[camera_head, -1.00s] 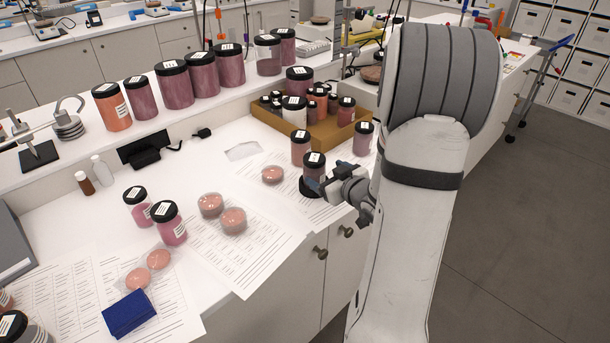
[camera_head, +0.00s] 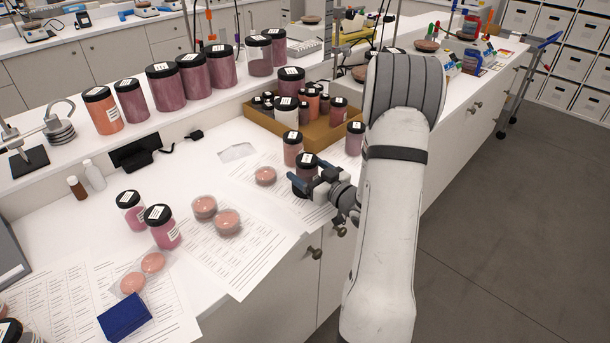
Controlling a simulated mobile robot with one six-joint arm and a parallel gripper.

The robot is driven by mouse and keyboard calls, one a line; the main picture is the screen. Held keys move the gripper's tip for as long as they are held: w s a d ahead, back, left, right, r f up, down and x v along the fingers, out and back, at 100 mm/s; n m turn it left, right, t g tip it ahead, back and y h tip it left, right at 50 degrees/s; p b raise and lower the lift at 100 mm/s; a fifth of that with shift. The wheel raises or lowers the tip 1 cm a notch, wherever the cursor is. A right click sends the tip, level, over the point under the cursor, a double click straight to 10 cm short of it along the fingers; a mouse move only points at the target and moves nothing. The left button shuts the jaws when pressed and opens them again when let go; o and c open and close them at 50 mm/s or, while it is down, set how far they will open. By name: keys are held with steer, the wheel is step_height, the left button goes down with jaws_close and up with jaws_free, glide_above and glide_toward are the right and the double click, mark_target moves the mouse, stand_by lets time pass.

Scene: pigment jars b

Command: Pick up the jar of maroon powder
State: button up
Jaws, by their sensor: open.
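A jar with a black lid and dark maroon-pink powder (camera_head: 306,172) stands upright on the white bench near its front edge. My gripper (camera_head: 302,187) is low at this jar's front side, its dark fingers open and reaching left. The fingers overlap the jar's lower part in the picture; I cannot tell whether they touch it or are around it. A jar of orange-pink powder (camera_head: 292,154) stands just behind it, and a mauve jar (camera_head: 354,140) stands to the right, near my arm.
A brown tray (camera_head: 262,122) of small jars stands behind. Large jars (camera_head: 164,90) line the raised shelf. Petri dishes (camera_head: 265,176) and two pink jars (camera_head: 161,229) are to the left, among printed sheets. A blue box (camera_head: 124,317) lies front left.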

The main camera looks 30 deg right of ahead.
steer(key=shift+w+a, duration=0.1)
steer(key=shift+w, duration=0.25)
steer(key=shift+c, duration=0.2)
steer(key=c, duration=1.1)
steer(key=shift+r, duration=0.1)
